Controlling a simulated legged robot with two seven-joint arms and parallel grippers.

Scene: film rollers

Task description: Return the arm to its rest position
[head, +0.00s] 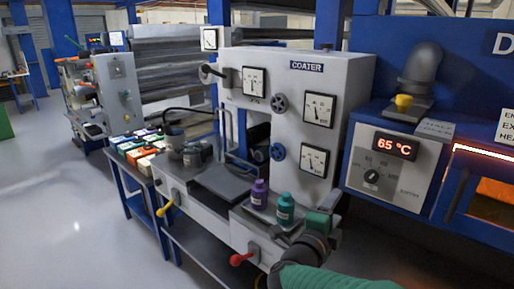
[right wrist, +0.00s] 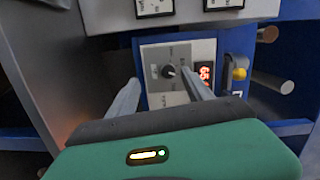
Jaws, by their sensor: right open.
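My right arm comes in from the bottom right of the head view, with a green forearm and a dark wrist joint. The green body of my right gripper (head: 319,222) is just right of the teal bottle, in front of the coater; its fingers are hard to make out there. In the right wrist view the two grey fingers of the right gripper (right wrist: 160,76) stand apart with nothing between them. Beyond them is a panel with a black dial (right wrist: 168,71) and a red display (right wrist: 205,73). My left gripper is in neither view.
The grey coater (head: 290,100) carries gauges and handwheels. A purple bottle (head: 259,194) and a teal bottle (head: 285,209) stand on its ledge. A red-knobbed lever (head: 240,258) and a yellow lever (head: 163,209) stick out in front. The floor (head: 75,215) at left is clear.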

